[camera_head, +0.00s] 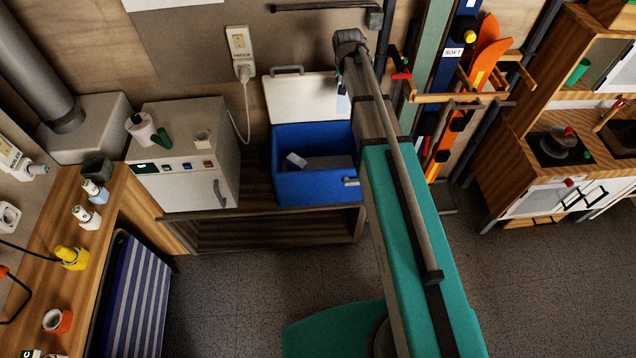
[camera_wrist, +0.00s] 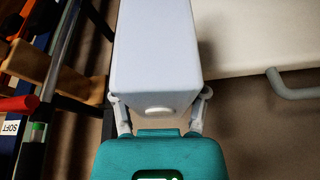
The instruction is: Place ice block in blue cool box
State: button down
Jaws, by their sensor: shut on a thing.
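My gripper (camera_wrist: 162,97) is shut on a pale bluish-white ice block (camera_wrist: 157,45), with one finger on each side of it in the wrist view. In the head view, a small pale part of the ice block (camera_head: 343,103) shows beside my arm, in front of the raised lid; my gripper is mostly hidden there. The blue cool box (camera_head: 300,188) stands open on a low wooden bench, with its white lid (camera_head: 295,98) tilted up against the wall. A small white block (camera_head: 297,160) lies inside the box. The held block appears above the box's right side.
A rack with skis (camera_head: 480,50) is right of my arm. The lid's grey handle (camera_wrist: 290,88) shows at right in the wrist view. The floor (camera_head: 235,290) in front is clear.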

notch_tip(320, 180, down, 31)
jog(key=d+m+g+h+b, duration=0.1)
jog(key=m+b, duration=0.5)
jog(key=b, duration=2.4)
jog(key=shift+s+f+m+h, duration=0.15)
jog(key=shift+m+h, duration=0.15)
jog(key=shift+h, duration=0.4)
jog(key=shift+f, duration=0.1)
notch_tip(320, 180, down, 6)
jog(key=b, duration=0.6)
jog(key=shift+f+b, duration=1.85)
jog(key=shift+b, duration=0.2)
jog(key=shift+f, duration=0.15)
jog(key=shift+c, duration=0.6)
grip_release()
